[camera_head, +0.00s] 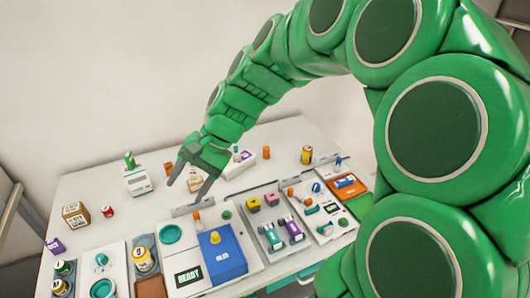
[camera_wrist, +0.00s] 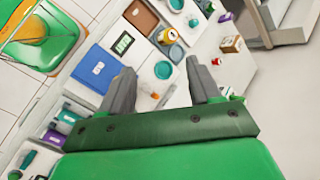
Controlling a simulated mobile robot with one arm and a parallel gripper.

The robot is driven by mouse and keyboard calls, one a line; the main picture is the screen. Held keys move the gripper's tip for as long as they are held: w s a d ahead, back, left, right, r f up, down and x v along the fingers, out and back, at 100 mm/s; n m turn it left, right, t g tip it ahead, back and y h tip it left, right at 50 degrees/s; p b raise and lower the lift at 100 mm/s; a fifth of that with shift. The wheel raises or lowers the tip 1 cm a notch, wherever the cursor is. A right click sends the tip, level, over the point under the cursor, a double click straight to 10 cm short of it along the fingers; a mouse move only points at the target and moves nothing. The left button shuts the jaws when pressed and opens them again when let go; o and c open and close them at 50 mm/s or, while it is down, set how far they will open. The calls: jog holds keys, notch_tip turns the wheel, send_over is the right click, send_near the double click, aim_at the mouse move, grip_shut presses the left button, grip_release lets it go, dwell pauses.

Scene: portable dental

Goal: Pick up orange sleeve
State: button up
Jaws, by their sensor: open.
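Several small orange pieces are in view, and I cannot tell for certain which is the sleeve. One orange piece (camera_head: 197,216) stands on the white panel by the blue box, below my gripper. An orange piece (camera_wrist: 155,95) also shows between the fingers in the wrist view, small and apart from them. Another orange cylinder (camera_head: 266,152) stands at the back of the table. My gripper (camera_head: 188,182) hangs over the table with its fingers pointing down, apart and empty. The wrist view shows the open gripper (camera_wrist: 159,70) too.
The blue box (camera_head: 222,256) with a yellow knob lies in front of my gripper. Trays with small coloured parts (camera_head: 282,234) are to the right. The white table (camera_head: 110,235) has bare room at left.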

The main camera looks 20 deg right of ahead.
jog(key=w+d+m+t+y, duration=0.25)
jog(key=w+m, duration=0.25)
jog(key=w, duration=0.7)
jog(key=m+t+h, duration=0.3)
jog(key=m+t, duration=0.6)
jog(key=m, duration=0.9)
send_over(269, 151)
jog(key=s+d, duration=0.2)
jog(key=s, duration=0.1)
notch_tip(269, 151, down, 20)
notch_tip(269, 151, down, 7)
jog(key=shift+r, duration=0.1)
jog(key=shift+x, duration=3.7)
jog(key=shift+a+r, duration=0.1)
jog(key=shift+r, duration=0.05)
jog(key=c, duration=1)
